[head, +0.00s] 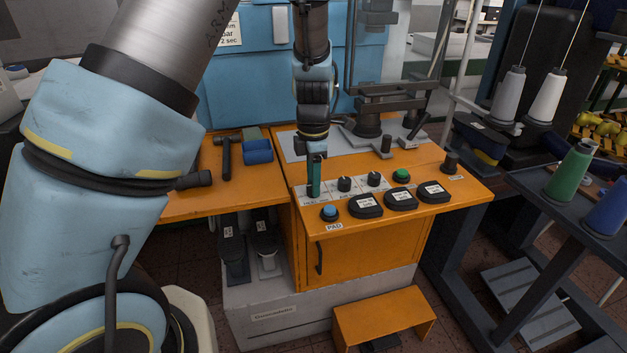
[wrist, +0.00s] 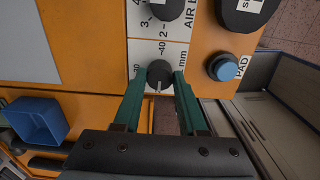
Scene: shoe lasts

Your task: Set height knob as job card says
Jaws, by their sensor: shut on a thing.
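The height knob (wrist: 159,70) is a small dark round knob on a white scale plate marked "mm" in the wrist view. My gripper (wrist: 158,80) has its green fingers on either side of it, shut on it. A pale pointer mark shows on the knob's side nearest my gripper. In the head view my gripper (head: 316,178) points down at the left end of the knob row and hides this knob. A partly covered card (head: 228,30) on the blue back panel shows "bar" and "2 sec".
Two more black knobs (head: 344,184) (head: 374,179) sit to the right. A blue PAD button (head: 329,213), a green button (head: 401,175) and several black labelled pads (head: 365,206) share the orange bench. A blue bin (head: 258,151) lies at the back left.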

